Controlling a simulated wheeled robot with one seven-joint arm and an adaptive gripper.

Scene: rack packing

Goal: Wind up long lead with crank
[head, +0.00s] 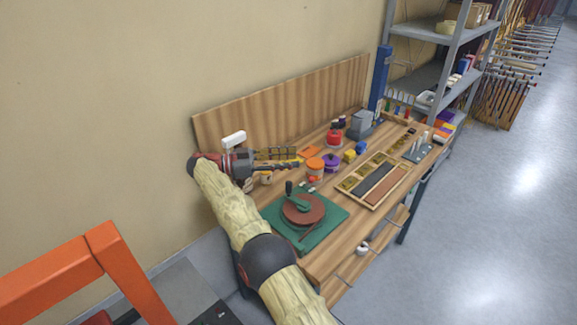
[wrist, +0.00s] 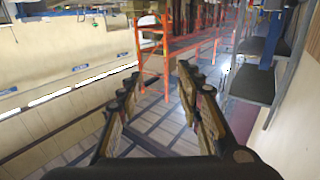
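The crank winder stands on the near-left part of the workbench in the head view. It has a round red-brown reel (head: 302,211) on a green base plate (head: 335,213). A dark upright crank knob (head: 289,187) rises at the reel's far-left side. A short brown strip (head: 312,233), perhaps the lead, runs off the reel's near side across the plate. My gripper (head: 298,158) is above the bench, behind the winder and apart from the knob, pointing right. In the wrist view its two fingers (wrist: 158,85) are spread with nothing between them.
Behind the winder are an orange-lidded jar (head: 315,167), a purple-lidded jar (head: 331,163) and a red jar (head: 334,137). A wooden tray (head: 372,184) lies to the right. A wooden back panel (head: 280,105) borders the bench. An orange frame (head: 105,245) stands at lower left.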

